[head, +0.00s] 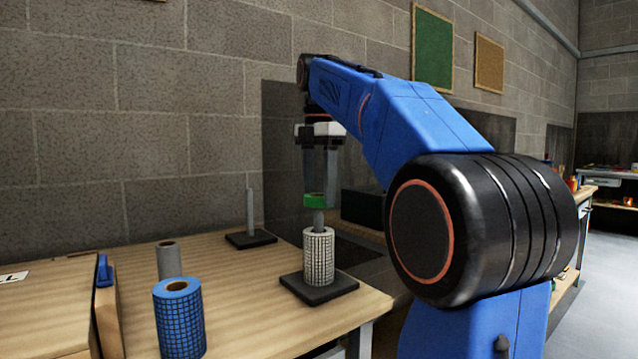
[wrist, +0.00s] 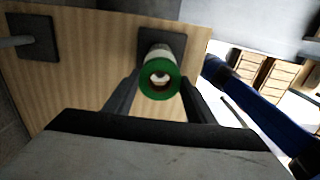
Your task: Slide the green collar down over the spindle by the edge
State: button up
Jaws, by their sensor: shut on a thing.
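The green collar (head: 317,200) is in my gripper (head: 319,188), which points down with its fingers shut on it. The collar is directly over the spindle by the table's edge (head: 319,222). Its lower rim is at about the spindle's top; I cannot tell whether the tip is inside the bore. A white gridded collar (head: 319,257) sits low on that spindle, above its dark square base (head: 335,288). In the wrist view the green collar (wrist: 146,86) shows as a ring between my gripper's fingers (wrist: 160,84), with a pale round shape visible through its hole.
A second, bare spindle (head: 250,212) on a dark base stands farther back left. A blue gridded collar (head: 180,325) and a grey cylinder (head: 169,262) stand at the front left of the wooden table (head: 245,290). A dark panel covers the wall behind.

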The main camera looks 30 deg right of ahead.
aim_at(319, 212)
jog(key=shift+f, duration=2.9)
jog(key=o, duration=1.1)
jog(key=shift+r, duration=3.7)
